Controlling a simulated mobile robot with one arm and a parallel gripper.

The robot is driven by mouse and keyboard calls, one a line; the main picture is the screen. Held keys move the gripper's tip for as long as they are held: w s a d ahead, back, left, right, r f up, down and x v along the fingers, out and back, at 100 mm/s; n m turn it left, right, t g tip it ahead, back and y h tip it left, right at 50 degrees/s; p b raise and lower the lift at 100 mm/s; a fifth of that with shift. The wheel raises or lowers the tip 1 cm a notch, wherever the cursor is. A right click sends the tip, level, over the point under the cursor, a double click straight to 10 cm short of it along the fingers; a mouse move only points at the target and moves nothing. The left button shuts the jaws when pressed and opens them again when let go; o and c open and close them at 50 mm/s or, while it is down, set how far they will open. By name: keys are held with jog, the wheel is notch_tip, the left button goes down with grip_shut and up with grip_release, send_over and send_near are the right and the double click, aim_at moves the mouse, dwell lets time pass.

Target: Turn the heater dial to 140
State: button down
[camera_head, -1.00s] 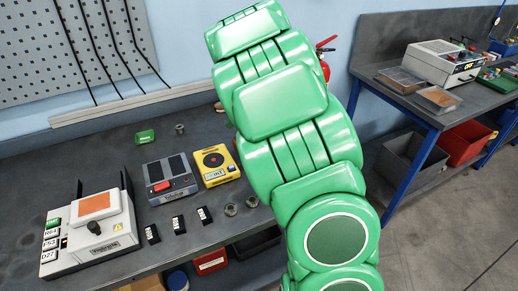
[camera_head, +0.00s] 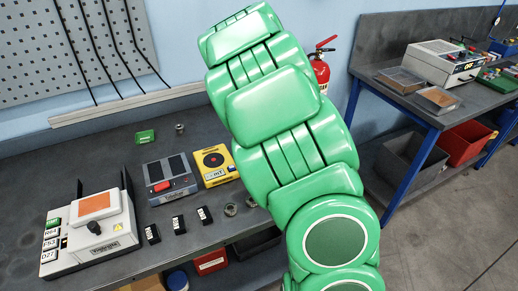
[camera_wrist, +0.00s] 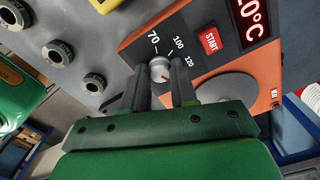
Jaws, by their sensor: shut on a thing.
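The heater (camera_wrist: 262,84) shows in the wrist view as an orange-brown panel with a silver dial (camera_wrist: 159,68). The dial carries a small red mark. The labels 70, 100 and 120 stand around its far and right side; its exact setting is hard to read, and any 140 label is not visible. My gripper (camera_wrist: 161,76) is shut on the dial, one finger on each side. A red START button (camera_wrist: 211,40) and a red lit display (camera_wrist: 250,20), cut off at the frame edge and reading "0°C" at its end, lie beyond. The head view shows neither gripper nor dial.
A large grey disc (camera_wrist: 226,88) lies right of the dial. Several metal rings (camera_wrist: 93,83) stand left of the panel. In the head view, a white device (camera_head: 97,235), a grey device (camera_head: 170,182) and a yellow device (camera_head: 213,165) stand on the dark bench (camera_head: 40,170).

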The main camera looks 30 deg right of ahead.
jog(key=c, duration=0.9)
grip_release()
notch_tip(320, 180, up, 8)
jog(key=shift+f, duration=0.1)
jog(key=shift+a, duration=0.1)
